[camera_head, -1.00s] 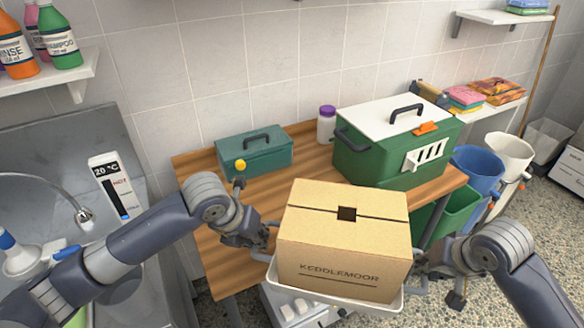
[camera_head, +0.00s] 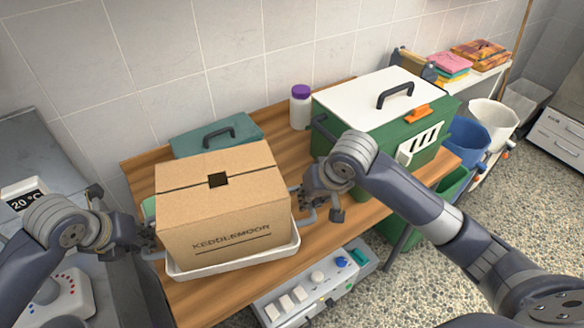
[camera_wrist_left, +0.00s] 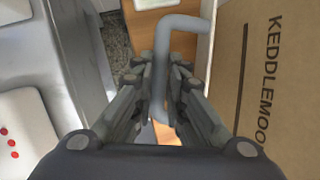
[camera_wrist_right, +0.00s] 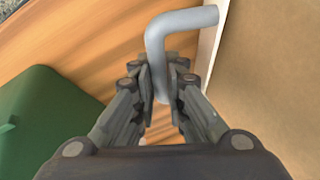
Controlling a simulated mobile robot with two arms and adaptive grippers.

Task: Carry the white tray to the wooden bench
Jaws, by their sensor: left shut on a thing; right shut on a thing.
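The white tray (camera_head: 238,262) carries a closed cardboard box (camera_head: 225,212) marked KEDDLEMOOR. It appears over the left part of the wooden bench (camera_head: 345,222); I cannot tell whether it touches the top. My left gripper (camera_head: 150,244) is shut on the tray's left grey handle, which shows in the left wrist view (camera_wrist_left: 180,24). My right gripper (camera_head: 306,194) is shut on the right grey handle, seen in the right wrist view (camera_wrist_right: 182,22). The box hides most of the tray's inside.
A teal case (camera_head: 240,130) lies close behind the box. A purple-capped jar (camera_head: 300,108) and a green kennel box with a white lid (camera_head: 375,98) stand farther right. A control panel (camera_head: 312,290) is below the bench front. The sink counter is left.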

